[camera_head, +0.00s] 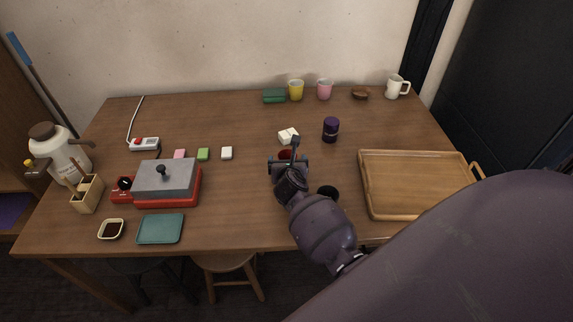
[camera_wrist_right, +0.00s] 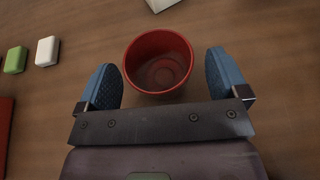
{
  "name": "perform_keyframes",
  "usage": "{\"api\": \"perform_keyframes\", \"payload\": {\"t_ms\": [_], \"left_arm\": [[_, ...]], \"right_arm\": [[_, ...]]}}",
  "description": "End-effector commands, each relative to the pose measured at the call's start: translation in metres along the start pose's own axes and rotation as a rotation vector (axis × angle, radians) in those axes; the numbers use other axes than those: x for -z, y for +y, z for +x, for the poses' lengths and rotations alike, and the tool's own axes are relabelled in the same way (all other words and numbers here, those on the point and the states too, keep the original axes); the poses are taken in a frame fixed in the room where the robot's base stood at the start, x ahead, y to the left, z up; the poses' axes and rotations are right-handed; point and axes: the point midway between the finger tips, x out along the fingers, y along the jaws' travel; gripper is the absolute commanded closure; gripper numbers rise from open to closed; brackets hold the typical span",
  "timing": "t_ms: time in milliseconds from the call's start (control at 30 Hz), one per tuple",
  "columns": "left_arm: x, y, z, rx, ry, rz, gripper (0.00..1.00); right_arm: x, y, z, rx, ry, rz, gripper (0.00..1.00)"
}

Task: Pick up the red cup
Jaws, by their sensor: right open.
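The red cup (camera_wrist_right: 158,62) stands upright and looks empty in the right wrist view, its open rim facing the camera. My right gripper (camera_wrist_right: 165,80) is open, with one blue finger pad to the left of the cup and one to the right. Gaps show between the pads and the cup. In the head view only a bit of the red cup (camera_head: 285,154) shows, as my right gripper (camera_head: 288,158) covers most of it. My left gripper is not in either view.
A white block (camera_head: 288,136) lies just behind the cup, and a dark purple jar (camera_head: 331,129) stands to its right. A wooden tray (camera_head: 418,213) lies at the right. A red and grey press (camera_head: 167,183) sits at the left. The table's front middle is mostly clear.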

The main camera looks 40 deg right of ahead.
Motion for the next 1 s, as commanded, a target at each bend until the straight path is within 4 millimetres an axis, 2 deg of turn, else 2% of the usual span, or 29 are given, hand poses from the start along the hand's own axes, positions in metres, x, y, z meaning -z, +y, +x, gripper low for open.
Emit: {"api": "perform_keyframes", "payload": {"t_ms": [200, 500, 600, 1000], "left_arm": [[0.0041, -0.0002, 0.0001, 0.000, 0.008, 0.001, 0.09], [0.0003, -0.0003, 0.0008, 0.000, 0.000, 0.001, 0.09], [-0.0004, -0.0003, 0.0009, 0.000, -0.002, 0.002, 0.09], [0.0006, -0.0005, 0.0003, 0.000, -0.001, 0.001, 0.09]], "right_arm": [[-0.0010, 0.0001, 0.0004, 0.000, -0.001, 0.001, 0.08], [-0.0007, 0.0001, 0.0002, 0.000, -0.001, 0.000, 0.54], [-0.0011, 0.0002, 0.0001, -0.001, -0.002, 0.000, 0.65], [-0.0038, 0.0003, -0.0009, -0.001, -0.002, 0.000, 0.65]]}}
